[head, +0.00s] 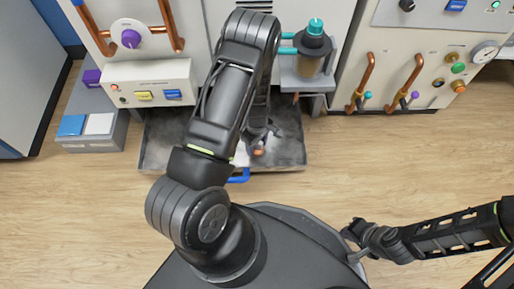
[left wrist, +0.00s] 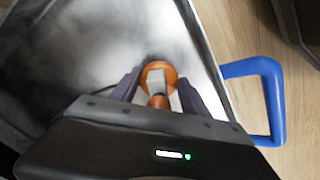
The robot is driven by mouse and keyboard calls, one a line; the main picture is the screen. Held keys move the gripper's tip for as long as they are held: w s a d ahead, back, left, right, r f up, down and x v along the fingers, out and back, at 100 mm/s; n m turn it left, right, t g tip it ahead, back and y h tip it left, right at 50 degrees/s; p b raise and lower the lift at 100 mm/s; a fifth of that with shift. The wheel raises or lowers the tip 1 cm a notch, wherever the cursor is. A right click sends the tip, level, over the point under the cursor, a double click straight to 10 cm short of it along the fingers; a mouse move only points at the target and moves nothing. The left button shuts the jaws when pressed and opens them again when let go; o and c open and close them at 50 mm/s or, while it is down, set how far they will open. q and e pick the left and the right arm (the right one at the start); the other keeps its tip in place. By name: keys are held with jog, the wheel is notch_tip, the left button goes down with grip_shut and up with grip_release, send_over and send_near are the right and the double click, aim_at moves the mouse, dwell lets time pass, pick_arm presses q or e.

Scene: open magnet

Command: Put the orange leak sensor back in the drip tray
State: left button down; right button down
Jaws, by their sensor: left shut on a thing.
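The orange leak sensor (left wrist: 157,76) is between the fingers of my left gripper (left wrist: 158,88), which is shut on it. In the head view a small orange part of the sensor (head: 258,151) shows below my left gripper (head: 262,140). The grey metal drip tray (head: 292,150) lies on the floor, and the sensor is over its inside near the front edge. I cannot tell whether the sensor touches the tray's bottom. My right gripper (head: 352,238) is at the lower right, away from the tray; its fingers are too small to read.
A blue handle (head: 238,176) sticks out from the tray's front. A pump-like unit with a teal cap (head: 313,45) stands behind the tray. A grey step with blue and white pads (head: 92,130) is to the left. Wooden floor is clear to the right.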

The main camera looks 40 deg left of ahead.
pick_arm(q)
jog(key=shift+f, duration=0.6)
pick_arm(e)
jog(key=shift+f, duration=0.35)
pick_arm(q)
jog(key=shift+f, duration=0.1)
jog(key=c, duration=0.6)
grip_release()
jog(key=shift+o, duration=0.2)
notch_tip(320, 180, up, 12)
jog(key=p, duration=0.5)
jog(key=shift+p, duration=0.35)
pick_arm(e)
notch_tip(320, 180, up, 6)
jog(key=s, duration=0.1)
